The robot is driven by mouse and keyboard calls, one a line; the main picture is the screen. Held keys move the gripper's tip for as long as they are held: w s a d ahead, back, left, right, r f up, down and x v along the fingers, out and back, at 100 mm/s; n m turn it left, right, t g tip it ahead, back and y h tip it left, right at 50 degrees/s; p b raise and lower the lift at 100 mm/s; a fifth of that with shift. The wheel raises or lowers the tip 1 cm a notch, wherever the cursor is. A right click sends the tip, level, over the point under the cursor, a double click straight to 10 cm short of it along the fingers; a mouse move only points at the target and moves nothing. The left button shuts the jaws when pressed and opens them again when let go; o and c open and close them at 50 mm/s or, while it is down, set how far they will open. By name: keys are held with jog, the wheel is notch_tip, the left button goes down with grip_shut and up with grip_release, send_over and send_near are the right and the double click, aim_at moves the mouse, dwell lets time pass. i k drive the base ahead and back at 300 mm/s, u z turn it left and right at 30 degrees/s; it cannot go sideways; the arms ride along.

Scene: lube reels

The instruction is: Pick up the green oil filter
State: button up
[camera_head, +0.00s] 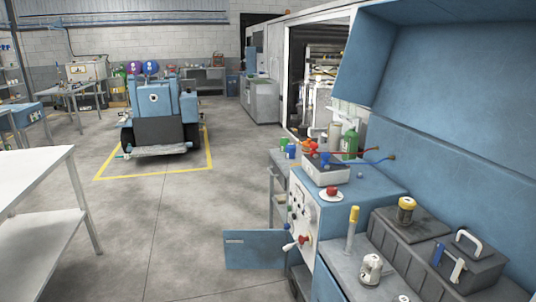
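A small green can (284,144) stands at the far left corner of the blue cabinet's top, beside a small blue can (291,151). A taller green bottle (350,143) stands further right at the back of the same top. Both green things are small in the view, and I cannot tell for sure which is the oil filter. My gripper is not in view.
The blue cabinet (368,187) also bears a pale box (326,171) with red and blue hoses. Its lower door (254,249) stands open over the floor. A white table (30,180) stands at left. Grey floor (170,230) between is clear. A blue vehicle (158,110) stands behind.

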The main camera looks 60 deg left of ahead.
aim_at(284, 140)
jog(key=u, duration=0.95)
jog(key=i, duration=0.45)
jog(key=u, duration=0.75)
jog(key=k, duration=0.45)
jog(key=u, duration=0.55)
jog(key=i, duration=1.75)
jog(key=z, duration=0.1)
